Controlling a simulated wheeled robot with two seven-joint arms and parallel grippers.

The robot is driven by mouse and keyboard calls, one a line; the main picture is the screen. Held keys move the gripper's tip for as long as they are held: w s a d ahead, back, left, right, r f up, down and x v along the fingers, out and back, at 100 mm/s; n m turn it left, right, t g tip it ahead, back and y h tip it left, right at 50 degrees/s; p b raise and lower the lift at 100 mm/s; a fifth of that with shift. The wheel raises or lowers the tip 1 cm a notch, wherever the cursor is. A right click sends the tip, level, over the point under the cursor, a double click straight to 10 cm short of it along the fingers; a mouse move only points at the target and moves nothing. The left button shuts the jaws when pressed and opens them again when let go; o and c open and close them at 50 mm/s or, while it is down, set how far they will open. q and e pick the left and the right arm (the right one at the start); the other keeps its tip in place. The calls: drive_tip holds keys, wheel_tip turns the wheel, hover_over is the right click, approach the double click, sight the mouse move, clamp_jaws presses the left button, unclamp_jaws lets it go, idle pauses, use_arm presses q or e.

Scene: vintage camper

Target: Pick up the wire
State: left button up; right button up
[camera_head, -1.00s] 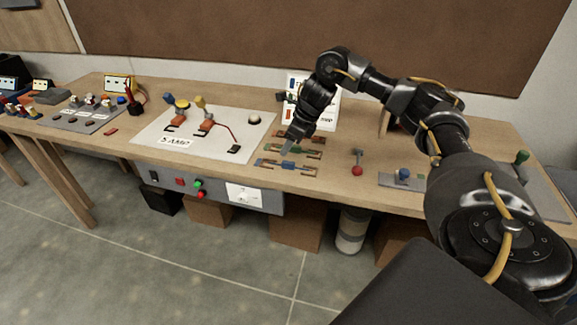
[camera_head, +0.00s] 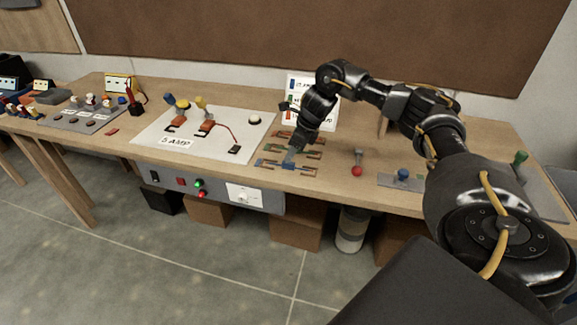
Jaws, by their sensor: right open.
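Several flat coloured pieces with wire-like ends lie side by side on the bench; which of them is the wire I cannot tell. The nearest is a blue piece (camera_head: 272,163), with a green piece (camera_head: 313,155) behind it and an orange-red piece (camera_head: 312,141) farther back. My right gripper (camera_head: 292,154) points down over the blue and green pieces, open, with nothing visibly held. Its fingers partly hide the middle of these pieces. Whether the fingertips touch them is too small to tell. My left gripper is out of view.
A white board (camera_head: 215,150) labelled "5 AMP" with a red lead lies to the left. A sign card (camera_head: 327,112) stands behind the gripper. A red-knobbed lever (camera_head: 357,163) and a blue-knobbed plate (camera_head: 402,178) are to the right. The bench's front edge is close.

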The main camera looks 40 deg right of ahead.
sight(288, 165)
drive_tip(key=x, duration=0.1)
drive_tip(key=p+x, duration=0.1)
drive_tip(key=x, duration=0.1)
drive_tip(key=shift+s+d+f, duration=0.1)
drive_tip(key=shift+s+f, duration=0.05)
drive_tip(key=shift+f, duration=0.25)
drive_tip(key=shift+f+p, duration=0.3)
drive_tip(key=shift+f, duration=0.2)
clamp_jaws()
